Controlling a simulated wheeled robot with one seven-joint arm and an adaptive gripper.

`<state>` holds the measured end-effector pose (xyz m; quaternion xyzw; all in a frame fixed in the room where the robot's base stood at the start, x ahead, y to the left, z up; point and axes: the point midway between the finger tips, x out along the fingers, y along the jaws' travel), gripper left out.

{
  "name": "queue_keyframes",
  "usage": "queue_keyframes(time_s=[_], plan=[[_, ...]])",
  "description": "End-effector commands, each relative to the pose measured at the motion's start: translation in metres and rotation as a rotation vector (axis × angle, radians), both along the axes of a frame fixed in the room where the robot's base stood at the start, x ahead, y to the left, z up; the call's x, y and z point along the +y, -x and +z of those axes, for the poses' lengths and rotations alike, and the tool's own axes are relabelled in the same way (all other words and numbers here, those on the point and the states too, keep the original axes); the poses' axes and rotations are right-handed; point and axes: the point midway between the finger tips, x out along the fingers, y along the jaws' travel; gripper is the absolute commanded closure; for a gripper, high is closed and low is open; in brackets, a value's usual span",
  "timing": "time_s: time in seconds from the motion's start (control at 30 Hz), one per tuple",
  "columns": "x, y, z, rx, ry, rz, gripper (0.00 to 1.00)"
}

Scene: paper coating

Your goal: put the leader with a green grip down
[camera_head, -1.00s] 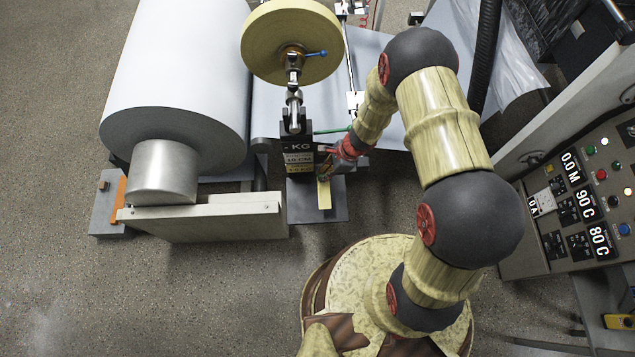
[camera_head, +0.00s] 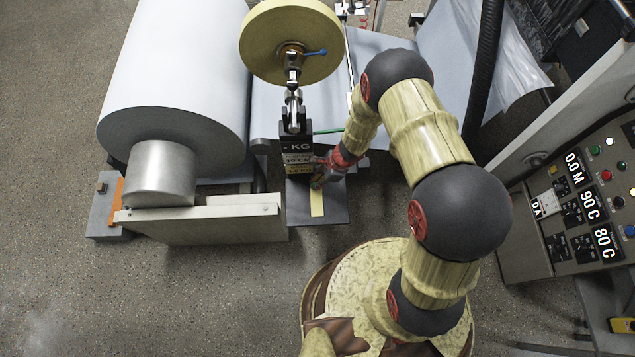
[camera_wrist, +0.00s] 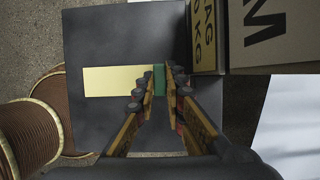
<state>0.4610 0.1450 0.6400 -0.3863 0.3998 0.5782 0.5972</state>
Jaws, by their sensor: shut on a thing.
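The leader is a flat pale yellow strip (camera_head: 317,204) over a dark grey plate (camera_head: 337,209) at the foot of the scale stand. Its green grip (camera_wrist: 159,79) shows in the wrist view, with the yellow strip (camera_wrist: 115,81) reaching left from it. My gripper (camera_head: 318,184) is shut on the green grip, which sits between the fingertips (camera_wrist: 160,84). In the wrist view the strip looks level with the plate (camera_wrist: 95,125). I cannot tell if it touches it. In the head view the green grip is hidden by the fingers.
A black KG weight block (camera_head: 297,145) stands just behind the plate; in the wrist view boxes (camera_wrist: 255,35) crowd the upper right. A large white paper roll (camera_head: 175,85) is at left, a tape roll (camera_head: 291,40) above the stand, and a control panel (camera_head: 575,205) at right.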

Motion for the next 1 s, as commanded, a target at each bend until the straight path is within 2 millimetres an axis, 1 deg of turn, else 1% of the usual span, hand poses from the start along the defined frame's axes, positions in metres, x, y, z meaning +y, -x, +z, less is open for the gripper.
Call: queue_keyframes(time_s=[0.03, 0.13, 0.4, 0.53, 0.67, 0.9, 1.0], plan=[[0.0, 0.0, -0.001, 0.0, 0.0, 0.0, 0.87], [0.0, 0.0, -0.001, 0.0, 0.0, 0.0, 0.81], [0.0, 0.0, 0.0, 0.0, 0.0, 0.0, 0.81], [0.0, 0.0, 0.004, 0.0, 0.0, 0.0, 0.81], [-0.007, -0.002, 0.022, -0.003, -0.001, -0.001, 0.81], [-0.027, -0.001, 0.069, -0.003, 0.0, 0.0, 0.81], [-0.034, 0.0, 0.086, -0.001, 0.0, -0.002, 0.81]])
